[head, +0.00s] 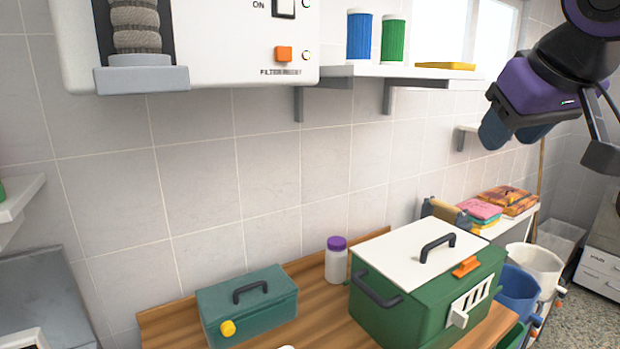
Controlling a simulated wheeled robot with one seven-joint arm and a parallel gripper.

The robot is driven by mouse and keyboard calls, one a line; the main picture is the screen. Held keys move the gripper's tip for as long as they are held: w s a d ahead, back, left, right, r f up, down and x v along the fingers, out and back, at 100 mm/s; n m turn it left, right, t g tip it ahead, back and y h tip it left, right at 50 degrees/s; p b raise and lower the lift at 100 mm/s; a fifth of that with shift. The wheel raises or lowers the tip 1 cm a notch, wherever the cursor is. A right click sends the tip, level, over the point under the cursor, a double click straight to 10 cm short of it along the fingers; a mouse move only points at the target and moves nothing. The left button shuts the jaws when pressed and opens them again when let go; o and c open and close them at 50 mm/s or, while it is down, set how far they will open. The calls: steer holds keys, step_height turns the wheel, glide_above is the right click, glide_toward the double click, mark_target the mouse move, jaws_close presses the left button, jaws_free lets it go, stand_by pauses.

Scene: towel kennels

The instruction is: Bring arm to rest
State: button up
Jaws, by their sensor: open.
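My arm comes in at the upper right of the head view. My gripper (513,135), with a purple body and dark blue fingers, hangs in the air in front of the tiled wall. Its fingers are apart, and I see nothing held between them. It is above and to the right of the green kennel box (400,315) and touches nothing that I can see. Part of the arm is cut off by the picture's edge.
A wooden counter (165,325) bears the kennel box, a teal case (247,303) and a purple-lidded jar (336,262). A wall shelf (395,71) and a white machine (215,50) are above. Buckets (534,262) and folded towels (480,211) are at the right.

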steer(key=s+d+f+m+g, duration=0.2)
steer(key=s+d+f, duration=0.3)
steer(key=s+f, duration=0.4)
step_height(320, 180, down, 3)
steer(key=shift+s+d+f+g, duration=0.2)
steer(key=shift+s+g, duration=0.15)
steer(key=shift+g, duration=0.05)
steer(key=shift+o, duration=0.2)
stand_by(1.1)
